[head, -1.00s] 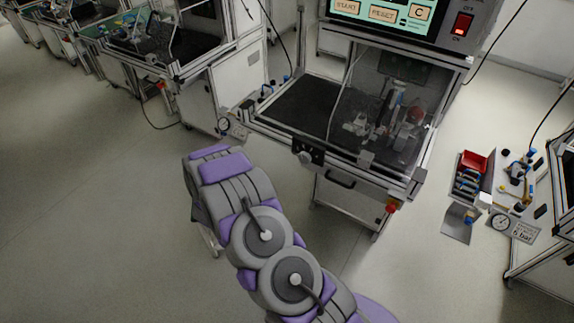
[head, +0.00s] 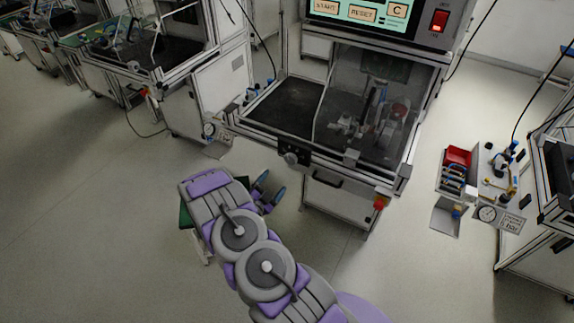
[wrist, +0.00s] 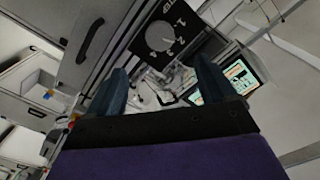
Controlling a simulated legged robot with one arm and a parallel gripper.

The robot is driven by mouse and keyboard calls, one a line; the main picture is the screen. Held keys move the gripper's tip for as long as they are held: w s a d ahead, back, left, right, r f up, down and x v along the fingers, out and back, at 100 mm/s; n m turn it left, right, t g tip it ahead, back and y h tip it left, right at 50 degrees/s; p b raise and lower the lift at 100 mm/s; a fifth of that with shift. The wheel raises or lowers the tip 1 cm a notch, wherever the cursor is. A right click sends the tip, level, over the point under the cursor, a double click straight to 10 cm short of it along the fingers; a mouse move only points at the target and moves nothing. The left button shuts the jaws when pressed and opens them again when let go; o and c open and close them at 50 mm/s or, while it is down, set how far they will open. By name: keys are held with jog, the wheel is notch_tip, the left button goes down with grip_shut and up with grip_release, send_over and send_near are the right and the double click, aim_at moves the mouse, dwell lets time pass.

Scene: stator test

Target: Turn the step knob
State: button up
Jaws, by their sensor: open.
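The step knob (head: 290,158) is a round grey knob on a black plate at the front edge of the test station. In the wrist view the knob (wrist: 159,36) shows at upper middle, on a black plate with white numbers and lettering. My gripper (head: 268,191) is left of and below the knob in the head view, apart from it. In the wrist view my gripper (wrist: 163,82) has its two blue-grey fingers spread wide with nothing between them. The knob lies beyond the fingertips.
The station's screen (head: 360,10) and red switch (head: 439,20) are above. A drawer handle (head: 314,180) and a red-yellow emergency button (head: 380,202) sit below the station's front edge. A pressure gauge (head: 209,129) is at the left corner. Floor is free at left.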

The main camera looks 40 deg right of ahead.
aim_at(290, 161)
jog(key=b+x, duration=0.1)
jog(key=x, duration=1)
jog(key=shift+w+d+b, duration=0.1)
jog(key=shift+d+b, duration=0.2)
jog(key=shift+b, duration=0.1)
jog(key=c, duration=1.1)
